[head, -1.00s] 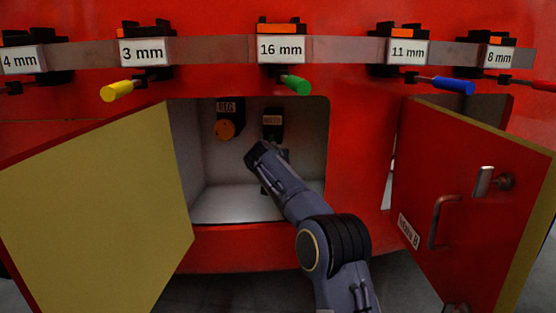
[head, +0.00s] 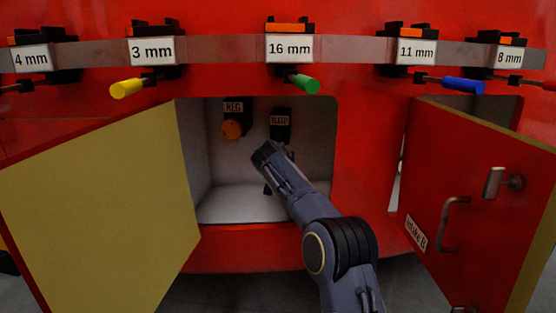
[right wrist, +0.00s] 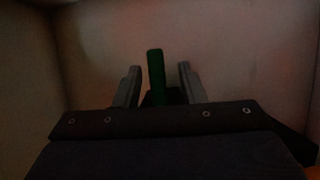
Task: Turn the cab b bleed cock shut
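The bleed cock sits inside the open red cabinet, under a black plate with a label (head: 280,122) that seems to read BLEED. Its green handle (right wrist: 156,76) stands upright in the right wrist view. In the head view my right arm hides the handle. My right gripper (right wrist: 158,84) is open, with one finger on each side of the handle and a visible gap to both. Whether the handle lies fully between the fingers in depth is hard to tell in the dark picture. My left gripper is not in view.
An orange knob (head: 233,129) under a REG label is left of the bleed label. Open doors flank the cabinet: a yellow-faced left one (head: 100,210) and a red right one (head: 465,200) with a handle and a label ending in B. Labelled coloured handles hang from a rail (head: 220,49) above.

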